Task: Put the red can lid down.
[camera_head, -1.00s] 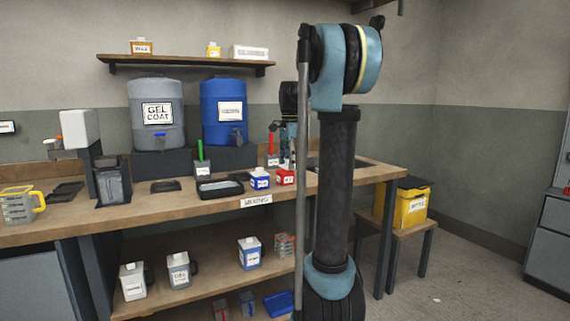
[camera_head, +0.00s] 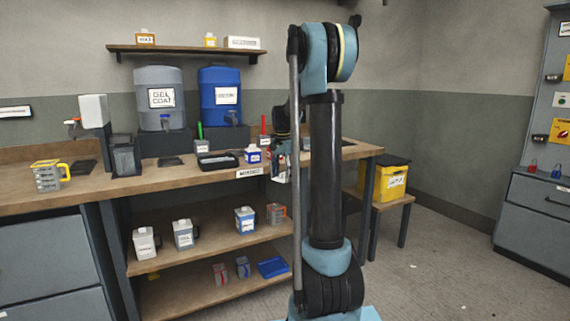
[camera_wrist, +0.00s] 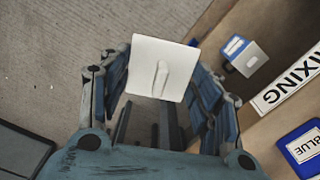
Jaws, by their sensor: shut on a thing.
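A pale, nearly square lid (camera_wrist: 145,62) with a raised ridge in its middle is held in the wrist view. It shows no red. My gripper (camera_wrist: 163,85) is shut on it, with a finger on either side. In the head view my gripper (camera_head: 280,172) is at the bench's front edge, partly hidden by my arm. The red can is not visible in the head view now. The blue can (camera_head: 253,155) stands on the bench just left of my gripper, and shows at lower right in the wrist view (camera_wrist: 303,148).
The wooden bench (camera_head: 150,182) carries a black tray (camera_head: 217,161) and a measuring jug (camera_head: 47,178). Several containers stand on the shelf below (camera_head: 205,243). A yellow bin (camera_head: 385,178) is on a stool at right. Open floor (camera_head: 430,270) lies in front.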

